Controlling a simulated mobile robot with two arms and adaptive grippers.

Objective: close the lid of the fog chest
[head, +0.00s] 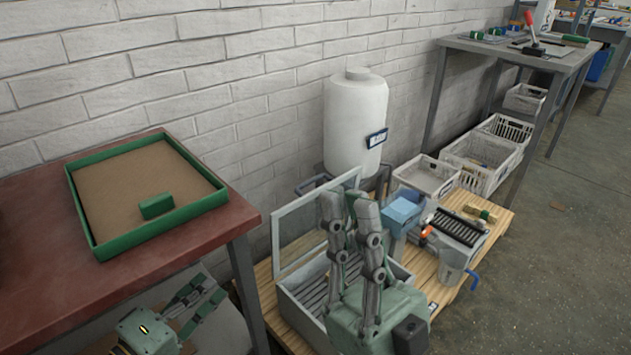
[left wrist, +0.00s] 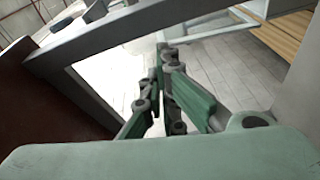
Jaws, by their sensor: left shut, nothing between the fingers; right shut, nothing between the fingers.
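The fog chest (head: 297,312) is a grey box with a slatted inside, on the wooden pallet. Its lid (head: 300,228), a clear pane in a pale frame, stands raised on the wall side. My right gripper (head: 350,205) is shut and empty, pointing up in front of the chest and lid. It hides part of the chest and the lid's right edge; I cannot tell whether it touches the lid. My left gripper (head: 212,287) is shut and empty, low beside the red table, left of the chest. Its fingers also show in the left wrist view (left wrist: 160,75).
The red table (head: 120,278) bears a green-rimmed tray (head: 88,215) with a green block (head: 156,206). A white tank (head: 354,115) stands behind the chest. Floor at right is open.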

